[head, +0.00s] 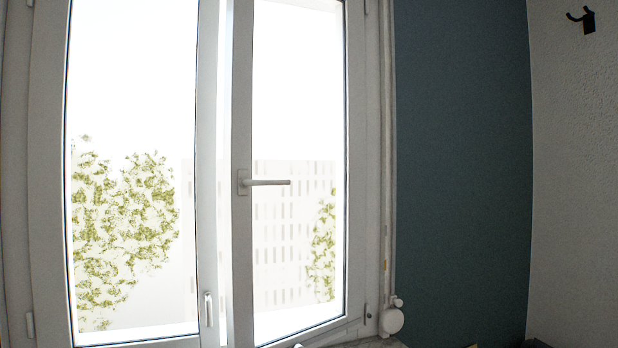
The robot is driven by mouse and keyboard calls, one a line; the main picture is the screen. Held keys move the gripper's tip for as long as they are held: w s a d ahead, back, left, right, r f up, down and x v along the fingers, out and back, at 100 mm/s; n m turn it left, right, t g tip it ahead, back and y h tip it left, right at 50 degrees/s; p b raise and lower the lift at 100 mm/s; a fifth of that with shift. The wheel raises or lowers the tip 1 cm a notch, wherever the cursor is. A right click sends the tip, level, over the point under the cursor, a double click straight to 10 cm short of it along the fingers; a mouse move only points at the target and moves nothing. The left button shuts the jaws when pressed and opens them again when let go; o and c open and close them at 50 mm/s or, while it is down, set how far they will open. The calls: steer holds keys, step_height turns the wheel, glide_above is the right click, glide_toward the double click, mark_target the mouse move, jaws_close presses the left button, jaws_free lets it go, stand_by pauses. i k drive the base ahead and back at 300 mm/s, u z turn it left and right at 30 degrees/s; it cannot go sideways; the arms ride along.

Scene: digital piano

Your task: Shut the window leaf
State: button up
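The window leaf (241,95) with a grey lever handle (267,183) is on the right side of the window in the head view. It stands slightly open, with a narrow bright gap between its left edge and the left leaf (207,120). The handle points to the right, level. Its hinge side is at the right frame (365,150). The left leaf carries a small handle (208,309) low on its edge and looks shut. My gripper is not in view.
A pipe with a round white valve knob (391,320) runs down right of the window. Beyond it are a dark teal wall (463,170) and a pale textured wall with a black hook (583,18). The floor does not show.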

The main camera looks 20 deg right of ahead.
mark_target(346, 317)
steer(key=u, duration=0.2)
steer(key=i, duration=0.45)
steer(key=u, duration=0.95)
